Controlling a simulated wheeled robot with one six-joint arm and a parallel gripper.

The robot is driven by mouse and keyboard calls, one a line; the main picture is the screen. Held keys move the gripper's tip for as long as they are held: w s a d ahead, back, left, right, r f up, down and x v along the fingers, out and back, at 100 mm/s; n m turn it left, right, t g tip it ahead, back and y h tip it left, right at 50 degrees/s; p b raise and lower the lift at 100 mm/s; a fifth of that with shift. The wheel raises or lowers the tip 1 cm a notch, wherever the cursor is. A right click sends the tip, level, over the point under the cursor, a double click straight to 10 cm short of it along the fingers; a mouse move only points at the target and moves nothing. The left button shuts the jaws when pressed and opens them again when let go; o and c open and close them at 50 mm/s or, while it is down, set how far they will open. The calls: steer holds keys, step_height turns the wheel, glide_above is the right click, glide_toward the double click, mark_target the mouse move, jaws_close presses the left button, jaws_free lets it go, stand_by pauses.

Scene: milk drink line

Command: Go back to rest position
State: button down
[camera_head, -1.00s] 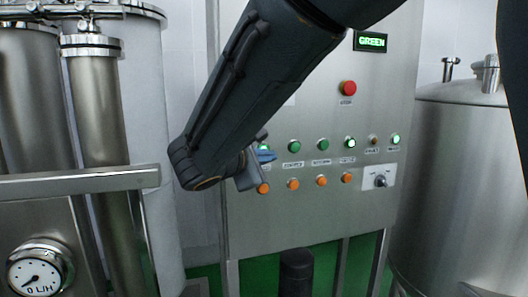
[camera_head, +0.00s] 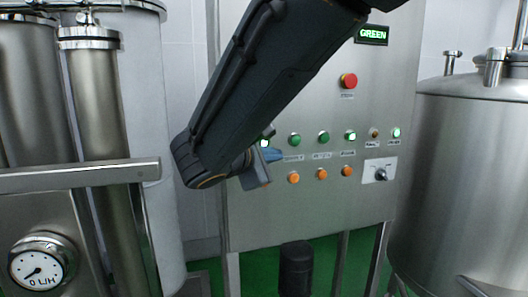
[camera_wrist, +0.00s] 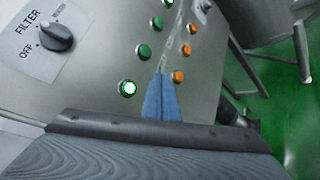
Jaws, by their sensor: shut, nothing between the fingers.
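My gripper (camera_head: 272,156) is in front of the left part of a steel control panel (camera_head: 290,220). In the wrist view its blue fingers (camera_wrist: 162,98) are pressed together with nothing between them, pointing at the panel between the green and orange button rows. Green buttons (camera_head: 295,139) and orange buttons (camera_head: 293,177) show to the right of the gripper. In the wrist view a lit green button (camera_wrist: 128,88) is just left of the fingertips; I cannot tell whether they touch the panel. My arm hides the panel's upper left part.
A red stop button (camera_head: 348,80) and a display reading GREEN (camera_head: 371,34) are on the panel. A black FILTER knob (camera_wrist: 56,37) shows in the wrist view. A steel tank (camera_head: 455,170) stands right; pipes and a dial gauge (camera_head: 42,268) stand left.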

steer(key=s+d+f+m+g, duration=0.3)
steer(key=s+d+f+g, duration=0.1)
steer(key=d+f, duration=0.25)
steer(key=s+d+f+m+g, duration=0.2)
steer(key=s+d+f+g, duration=0.1)
steer(key=d+f, duration=0.4)
steer(key=s+d+f+m+g+y, duration=0.1)
steer(key=s+f+m+g+y, duration=0.1)
steer(key=s+f+m, duration=0.4)
steer(key=s+d+f+m+g+y, duration=0.2)
steer(key=s+f+m+g+y, duration=0.1)
steer(key=s+f+m+y, duration=0.2)
step_height(320, 180, down, 2)
steer(key=shift+s+d+f+m, duration=0.2)
steer(key=shift+s+d+m, duration=0.05)
steer(key=shift+s+m, duration=0.9)
